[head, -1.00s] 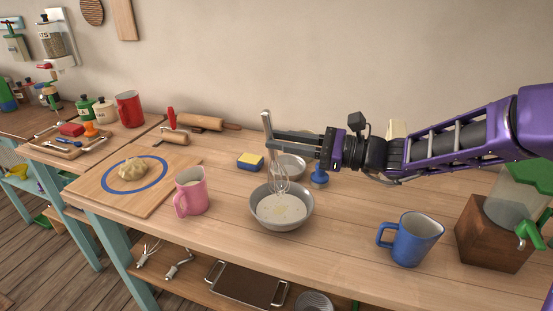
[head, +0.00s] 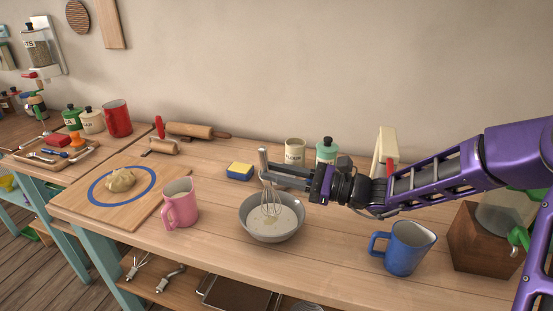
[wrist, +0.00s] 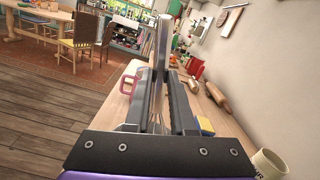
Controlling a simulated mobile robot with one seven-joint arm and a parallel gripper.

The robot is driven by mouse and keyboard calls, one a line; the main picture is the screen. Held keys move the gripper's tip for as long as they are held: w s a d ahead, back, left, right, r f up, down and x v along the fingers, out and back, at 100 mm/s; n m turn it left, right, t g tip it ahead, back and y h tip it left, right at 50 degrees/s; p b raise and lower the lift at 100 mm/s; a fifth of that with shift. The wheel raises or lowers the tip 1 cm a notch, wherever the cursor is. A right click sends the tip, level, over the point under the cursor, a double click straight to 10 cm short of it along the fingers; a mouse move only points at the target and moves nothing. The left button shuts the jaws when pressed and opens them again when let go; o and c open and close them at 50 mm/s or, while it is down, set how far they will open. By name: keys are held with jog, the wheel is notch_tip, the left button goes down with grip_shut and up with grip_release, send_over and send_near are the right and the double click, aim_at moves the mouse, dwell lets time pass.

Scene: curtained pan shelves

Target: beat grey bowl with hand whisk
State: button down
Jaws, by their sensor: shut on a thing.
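The grey bowl (head: 248,228) stands on the wooden counter and holds a pale cream mixture (head: 285,220). The hand whisk has a grey handle (head: 263,158) and wire loops (head: 271,200). My gripper (head: 268,178) is shut on the whisk handle, above the bowl. The whisk is nearly upright, with its loops down inside the bowl; their lower ends appear to reach the mixture. In the wrist view, the whisk handle (wrist: 163,40) rises between the fingers of my gripper (wrist: 158,82).
A pink jug (head: 180,205) stands left of the bowl, and a blue mug (head: 403,248) stands right. A yellow-blue sponge (head: 240,171), a cream jar (head: 295,152) and a green-lidded jar (head: 327,150) are behind. A board (head: 85,207) with dough lies left. A wooden-based grinder (head: 480,245) stands far right.

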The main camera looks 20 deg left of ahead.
jog(key=a, duration=0.1)
jog(key=w+a+f+b, duration=0.1)
jog(key=a+f, duration=0.1)
jog(key=shift+w+b, duration=0.3)
jog(key=s+d, duration=0.3)
jog(key=s, duration=0.2)
jog(key=w+p, duration=0.1)
jog(key=w, duration=0.5)
jog(key=shift+w+a+r+p, duration=0.1)
jog(key=shift+w+p, duration=0.25)
jog(key=shift+s, duration=1.65)
